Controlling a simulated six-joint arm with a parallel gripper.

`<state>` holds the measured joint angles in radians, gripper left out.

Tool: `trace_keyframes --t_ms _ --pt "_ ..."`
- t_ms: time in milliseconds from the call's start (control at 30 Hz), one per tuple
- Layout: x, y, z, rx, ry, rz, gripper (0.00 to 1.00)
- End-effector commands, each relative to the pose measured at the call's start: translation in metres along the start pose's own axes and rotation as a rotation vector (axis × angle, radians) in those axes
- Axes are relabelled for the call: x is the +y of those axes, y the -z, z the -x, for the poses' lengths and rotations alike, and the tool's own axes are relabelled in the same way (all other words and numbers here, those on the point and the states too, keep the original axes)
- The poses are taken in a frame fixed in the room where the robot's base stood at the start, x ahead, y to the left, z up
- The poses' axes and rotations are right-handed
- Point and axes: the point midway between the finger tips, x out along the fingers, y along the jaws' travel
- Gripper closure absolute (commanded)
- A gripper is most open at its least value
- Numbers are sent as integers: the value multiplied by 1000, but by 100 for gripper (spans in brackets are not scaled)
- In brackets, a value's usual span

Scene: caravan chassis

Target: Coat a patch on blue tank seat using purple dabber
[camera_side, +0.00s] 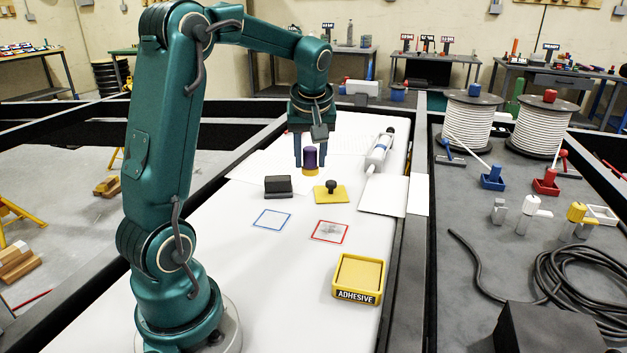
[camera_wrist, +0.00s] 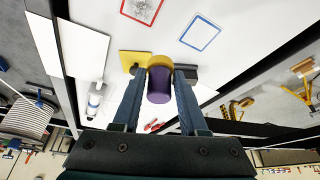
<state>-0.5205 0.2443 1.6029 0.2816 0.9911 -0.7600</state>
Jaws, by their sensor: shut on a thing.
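My gripper (camera_side: 309,152) is shut on the purple dabber (camera_side: 310,159), which is upright with its tan-yellow end down. In the wrist view the dabber (camera_wrist: 158,88) sits between the two fingers. I cannot tell whether its lower end touches the white surface or is just above it. The blue-outlined square (camera_side: 271,220) lies nearer the side camera and looks blank inside; it also shows in the wrist view (camera_wrist: 201,34). A yellow tray labelled ADHESIVE (camera_side: 358,277) stands at the near right.
A red-outlined square (camera_side: 329,231) with a grey smudge lies beside the blue one. A black block (camera_side: 277,186) and a yellow plate with a black knob (camera_side: 330,193) stand close to the dabber. A white cartridge (camera_side: 380,148) lies behind. The bench between the squares and tray is clear.

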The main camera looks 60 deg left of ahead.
Motion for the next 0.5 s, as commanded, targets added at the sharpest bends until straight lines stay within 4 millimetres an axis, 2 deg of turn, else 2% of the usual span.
trace_keyframes --t_ms 33,100,200,333,500 --pt "-14 14 -16 -5 40 86 100" --pt "-32 28 -33 -5 78 179 100" --pt "-55 41 -54 -5 113 266 100" --pt "-77 45 -72 -4 134 318 100" --pt "-88 44 -82 -2 144 348 100"
